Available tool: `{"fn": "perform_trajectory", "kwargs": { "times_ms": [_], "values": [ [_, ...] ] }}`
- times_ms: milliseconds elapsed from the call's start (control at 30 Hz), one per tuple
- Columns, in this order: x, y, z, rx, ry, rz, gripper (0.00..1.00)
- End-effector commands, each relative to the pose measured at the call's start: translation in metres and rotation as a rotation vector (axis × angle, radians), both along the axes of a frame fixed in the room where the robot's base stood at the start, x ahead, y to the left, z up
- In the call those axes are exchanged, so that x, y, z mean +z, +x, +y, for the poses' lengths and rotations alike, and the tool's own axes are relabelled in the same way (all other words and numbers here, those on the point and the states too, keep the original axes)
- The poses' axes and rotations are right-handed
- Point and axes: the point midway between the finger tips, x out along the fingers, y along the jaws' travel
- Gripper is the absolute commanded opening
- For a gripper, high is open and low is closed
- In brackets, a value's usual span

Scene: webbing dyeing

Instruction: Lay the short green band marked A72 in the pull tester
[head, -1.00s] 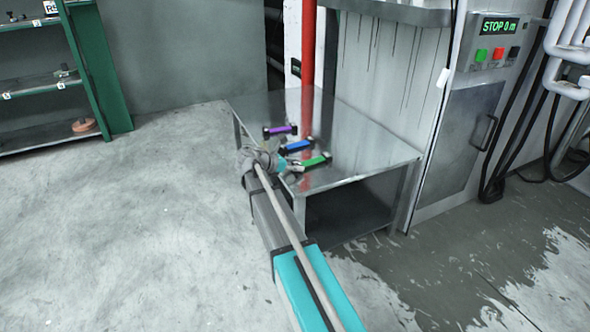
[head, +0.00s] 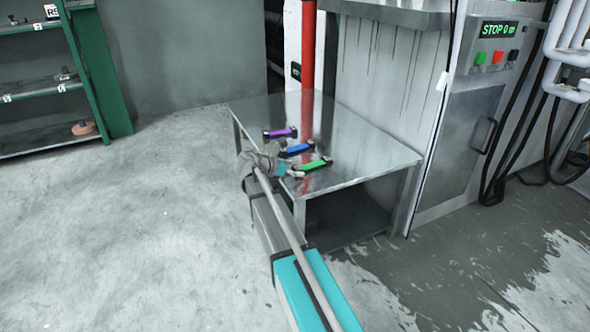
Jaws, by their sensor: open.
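The short green band (head: 313,163) lies on the metal table near its front left edge, in the head view. Its marking is too small to read. My gripper (head: 296,173) is low over the table's near left edge, right beside the near left end of the green band. I cannot tell whether it touches the band. The gripper is open, though the fingers are small and partly hidden by my own wrist. No pull tester can be made out in this view.
A blue band (head: 297,149) and a purple band (head: 280,132) lie close by, farther back on the metal table (head: 370,158). The table's right side is clear. A red pipe (head: 308,50) stands behind it, a machine cabinet (head: 470,140) to the right, green shelves (head: 95,70) far left.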

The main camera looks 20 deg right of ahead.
Motion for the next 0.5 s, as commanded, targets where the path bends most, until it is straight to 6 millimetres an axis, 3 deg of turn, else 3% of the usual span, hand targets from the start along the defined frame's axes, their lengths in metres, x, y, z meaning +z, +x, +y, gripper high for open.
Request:
{"fn": "perform_trajectory", "kwargs": {
  "times_ms": [267, 500],
  "values": [
    [-0.002, 0.000, 0.000, 0.000, 0.000, 0.000, 0.99],
    [0.011, -0.002, 0.023, 0.002, 0.000, 0.000, 0.99]
  ]
}}
